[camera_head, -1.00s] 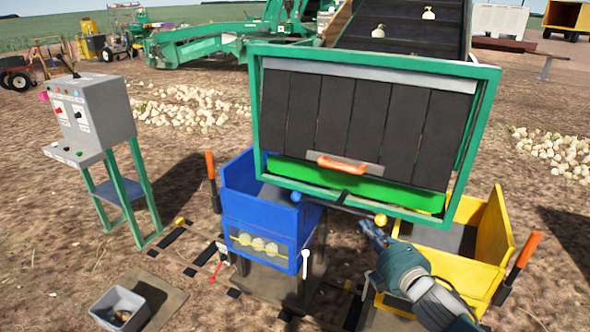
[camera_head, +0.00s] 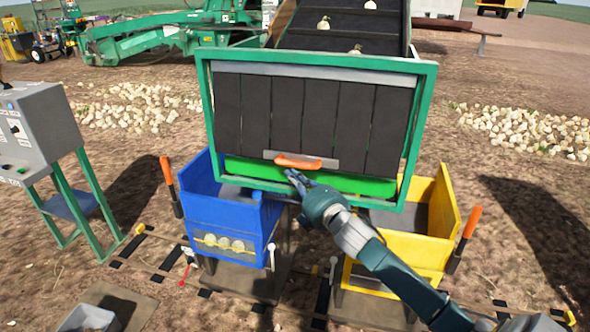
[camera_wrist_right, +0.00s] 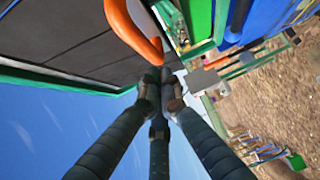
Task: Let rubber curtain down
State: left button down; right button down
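The rubber curtain (camera_head: 305,115) is a row of black strips hanging in a green frame (camera_head: 428,120). A grey bar with an orange handle (camera_head: 298,161) runs along its lower edge. A green panel shows below the bar. My right gripper (camera_head: 293,176) is just below the handle. In the right wrist view the handle (camera_wrist_right: 138,35) lies just ahead of the right gripper (camera_wrist_right: 164,82), whose dark fingers come together at the tips. I see nothing between the tips; whether they touch the handle is unclear. My left gripper is not in view.
A blue bin (camera_head: 228,212) stands below left of the frame, and a yellow bin (camera_head: 415,248) below right. A grey control box (camera_head: 35,130) is at the left. A conveyor (camera_head: 345,28) with onions rises behind. An orange-gripped lever (camera_head: 471,222) stands at the right.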

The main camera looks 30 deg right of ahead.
jog(key=shift+w+d, duration=0.5)
jog(key=shift+d, duration=0.15)
jog(key=shift+f, duration=0.1)
jog(key=w+d+f+n+t+b, duration=0.2)
jog(key=w+d+b, duration=0.2)
jog(key=b, duration=0.6)
jog(key=shift+w+d+f, duration=0.2)
jog(key=shift+d, duration=0.4)
